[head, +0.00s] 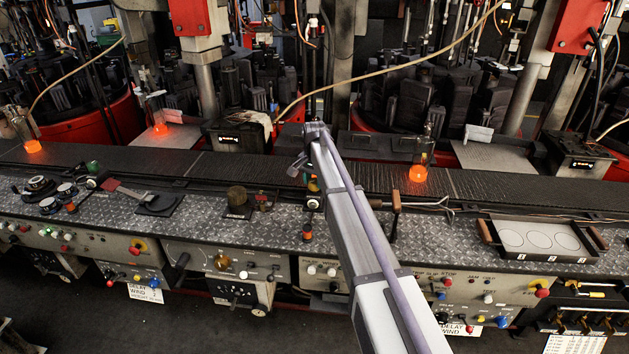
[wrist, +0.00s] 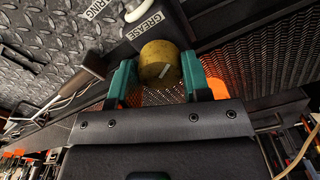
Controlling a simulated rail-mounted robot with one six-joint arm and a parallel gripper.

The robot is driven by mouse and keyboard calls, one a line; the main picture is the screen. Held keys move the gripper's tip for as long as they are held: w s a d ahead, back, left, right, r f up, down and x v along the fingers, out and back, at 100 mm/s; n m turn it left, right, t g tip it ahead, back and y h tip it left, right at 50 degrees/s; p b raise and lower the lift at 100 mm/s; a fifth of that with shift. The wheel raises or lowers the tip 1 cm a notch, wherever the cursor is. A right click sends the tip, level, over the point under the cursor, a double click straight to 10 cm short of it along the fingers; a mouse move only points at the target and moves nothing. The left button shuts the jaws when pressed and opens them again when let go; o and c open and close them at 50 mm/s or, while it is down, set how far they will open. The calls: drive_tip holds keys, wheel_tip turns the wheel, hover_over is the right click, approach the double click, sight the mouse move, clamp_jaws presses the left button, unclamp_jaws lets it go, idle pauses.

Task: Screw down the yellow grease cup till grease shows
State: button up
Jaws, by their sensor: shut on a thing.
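The yellow grease cup (wrist: 160,57) is a short, worn cylinder with a pale line on its near face. It shows in the wrist view beside a dark block (wrist: 160,19) labelled GREASE. My gripper (wrist: 158,64) is shut on the cup, with one teal finger on each side of it. No grease can be made out around the cup. In the head view my arm reaches in from the lower right and its end is over the bench (head: 270,229), largely hiding the gripper and cup there.
Glowing orange pieces (head: 418,174) stand along the dark conveyor (head: 480,187) behind the bench. A framed tray with white ovals (head: 492,238) lies right, a red-handled paddle (head: 125,190) left. A lever with a wooden grip (head: 396,200) stands just right of my arm.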

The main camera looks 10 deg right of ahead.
sight(315, 181)
drive_tip(key=shift+m, duration=1.3)
drive_tip(key=o, duration=0.9)
wheel_tip(315, 181, up, 11)
drive_tip(key=p, duration=1)
drive_tip(key=shift+f+p, duration=0.15)
drive_tip(key=shift+p, duration=0.25)
